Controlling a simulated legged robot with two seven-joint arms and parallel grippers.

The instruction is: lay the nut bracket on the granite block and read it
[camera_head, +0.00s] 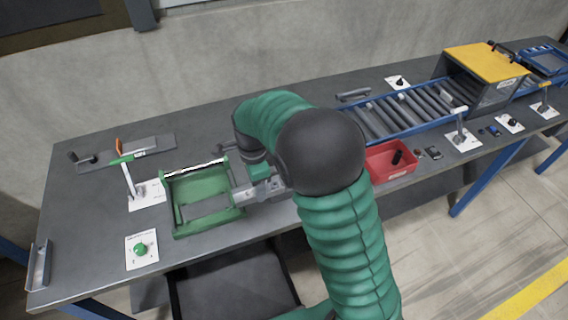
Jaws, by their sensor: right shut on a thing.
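My right arm comes up from the lower middle and bends over the bench. Its gripper (262,180) is low over the bench, just right of the green frame (206,203). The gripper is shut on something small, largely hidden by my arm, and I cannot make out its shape. A grey metal piece (246,192) shows beside the green frame, below the gripper. I cannot tell whether it is part of a fixture. I cannot pick out the nut bracket or the granite block with certainty. My left gripper is not in view.
A red bin (388,160) with a dark thing in it stands right of my arm. Behind it runs a roller conveyor (410,108) to a yellow-topped box (484,64). A green knob (140,248) and a lever rail (125,155) are at left. The bench's left front is mostly clear.

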